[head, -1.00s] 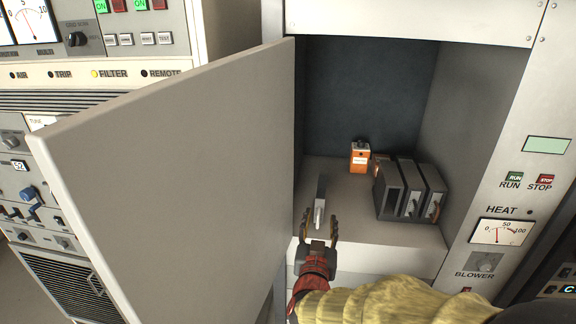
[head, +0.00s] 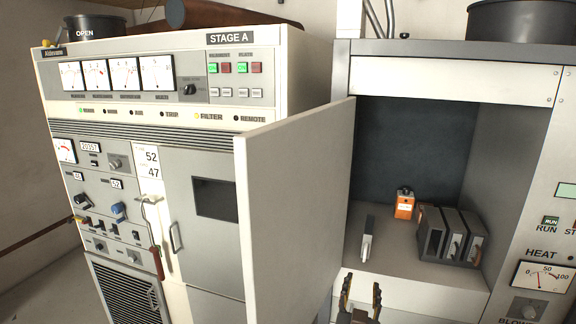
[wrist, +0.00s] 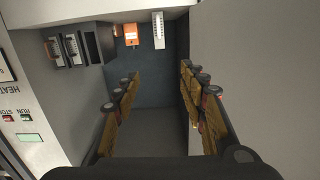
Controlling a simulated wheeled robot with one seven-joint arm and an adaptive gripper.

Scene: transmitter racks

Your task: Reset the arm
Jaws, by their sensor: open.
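My gripper (head: 360,300) is at the bottom of the head view, just in front of the open cabinet compartment. In the wrist view my gripper (wrist: 158,100) shows its two fingers spread wide with nothing between them. A grey upright module (head: 367,240) stands alone on the compartment floor, above and apart from the fingertips in the head view. It appears as a pale strip in the wrist view (wrist: 158,30). The rest of my arm is out of the head view.
An orange box (head: 404,205) and several dark grey modules (head: 452,236) stand on the compartment floor (head: 390,262). The cabinet door (head: 292,215) stands open to the left of my gripper. The STAGE A rack (head: 200,100) is behind it. A heat meter panel (head: 543,276) is at right.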

